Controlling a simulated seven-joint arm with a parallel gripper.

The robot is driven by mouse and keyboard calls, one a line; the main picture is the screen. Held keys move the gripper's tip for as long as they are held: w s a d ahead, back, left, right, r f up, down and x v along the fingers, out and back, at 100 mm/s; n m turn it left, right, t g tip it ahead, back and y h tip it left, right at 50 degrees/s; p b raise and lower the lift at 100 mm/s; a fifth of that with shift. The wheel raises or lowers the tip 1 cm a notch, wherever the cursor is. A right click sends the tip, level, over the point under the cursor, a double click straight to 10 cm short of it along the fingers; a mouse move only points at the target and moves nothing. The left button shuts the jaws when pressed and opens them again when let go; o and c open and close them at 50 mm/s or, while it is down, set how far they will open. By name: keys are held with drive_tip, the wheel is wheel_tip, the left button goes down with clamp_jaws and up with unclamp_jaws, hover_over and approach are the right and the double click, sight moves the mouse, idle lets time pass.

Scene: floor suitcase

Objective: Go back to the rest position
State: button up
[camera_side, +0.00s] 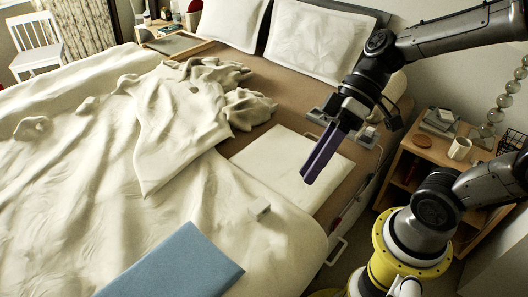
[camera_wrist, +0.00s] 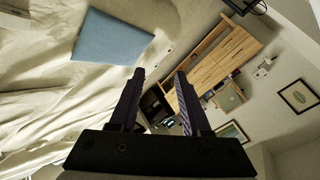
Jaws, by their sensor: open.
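My gripper (camera_side: 310,176) hangs above the right side of the bed (camera_side: 80,200) in the side view, its purple fingers pointing down and to the left. In the wrist view my gripper (camera_wrist: 160,74) has its two dark fingers apart, with nothing between them. A pale flat rectangular piece (camera_side: 270,158) lies on the bed behind and below the fingers. I cannot tell from these views whether the fingers touch anything, but they look clear of the bed.
A blue flat rectangle (camera_side: 175,264) lies on the rumpled pale cover; it also shows in the wrist view (camera_wrist: 108,40). A wooden bedside table (camera_side: 408,170) with a mug (camera_side: 459,148) stands right of the bed. Pillows (camera_side: 318,42) lie at the back.

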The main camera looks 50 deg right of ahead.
drive_tip(key=s+d+m+t+h, duration=0.2)
drive_tip(key=d+m+h, duration=0.1)
drive_tip(key=d, duration=0.3)
drive_tip(key=s+d+r+m+t+h, duration=0.1)
drive_tip(key=s+d+m+t+h, duration=0.1)
drive_tip(key=d+h, duration=0.4)
drive_tip(key=shift+d+r+m, duration=0.15)
drive_tip(key=shift+d+m, duration=0.35)
drive_tip(key=shift+d, duration=0.2)
